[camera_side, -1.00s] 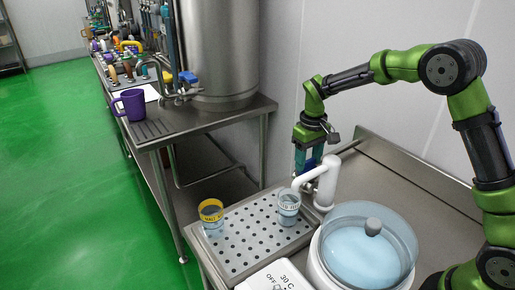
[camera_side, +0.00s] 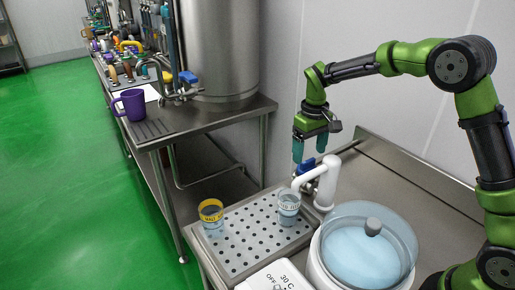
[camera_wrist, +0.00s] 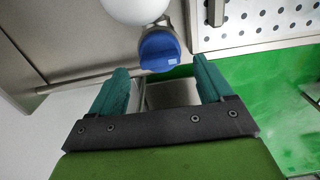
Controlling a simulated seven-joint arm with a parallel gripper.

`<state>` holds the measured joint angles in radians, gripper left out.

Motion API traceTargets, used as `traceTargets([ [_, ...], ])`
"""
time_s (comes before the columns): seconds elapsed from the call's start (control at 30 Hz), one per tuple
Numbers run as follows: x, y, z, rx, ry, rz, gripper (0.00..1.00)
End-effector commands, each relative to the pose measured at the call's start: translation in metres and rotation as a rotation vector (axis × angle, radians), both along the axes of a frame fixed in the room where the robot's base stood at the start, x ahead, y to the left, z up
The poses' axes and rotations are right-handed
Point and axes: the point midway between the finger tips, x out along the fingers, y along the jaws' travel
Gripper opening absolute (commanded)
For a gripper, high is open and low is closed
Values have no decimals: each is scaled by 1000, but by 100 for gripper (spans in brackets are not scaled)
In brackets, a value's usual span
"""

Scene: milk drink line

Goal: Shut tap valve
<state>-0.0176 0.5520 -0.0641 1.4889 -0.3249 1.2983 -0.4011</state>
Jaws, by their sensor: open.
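The white tap (camera_side: 326,185) stands at the back edge of the perforated tray, its spout reaching left over a clear cup (camera_side: 289,209) with a pale band. The blue valve handle (camera_side: 307,165) sits behind the spout. In the wrist view the blue handle (camera_wrist: 159,50) lies ahead of my jaws, next to the white tap body. My gripper (camera_side: 311,152) is open and empty, with teal fingers pointing down just above the handle. In the wrist view both fingers of my gripper (camera_wrist: 163,76) are spread apart with nothing between them. Whether liquid is flowing is too small to tell.
A yellow-rimmed cup (camera_side: 211,217) stands on the drip tray (camera_side: 250,245). A round vat of pale liquid (camera_side: 352,250) is to the right, with a white control box (camera_side: 275,277) in front. A steel tank (camera_side: 218,50) and purple mug (camera_side: 132,105) are on the farther table.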

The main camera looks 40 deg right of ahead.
Motion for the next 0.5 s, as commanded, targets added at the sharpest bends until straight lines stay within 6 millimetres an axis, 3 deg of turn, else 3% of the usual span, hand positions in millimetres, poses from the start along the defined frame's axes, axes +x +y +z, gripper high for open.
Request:
traceTargets([
  [0.3,1,0,81,0,-7,-1,80],
  [0.5,1,0,118,0,-4,-2,80],
])
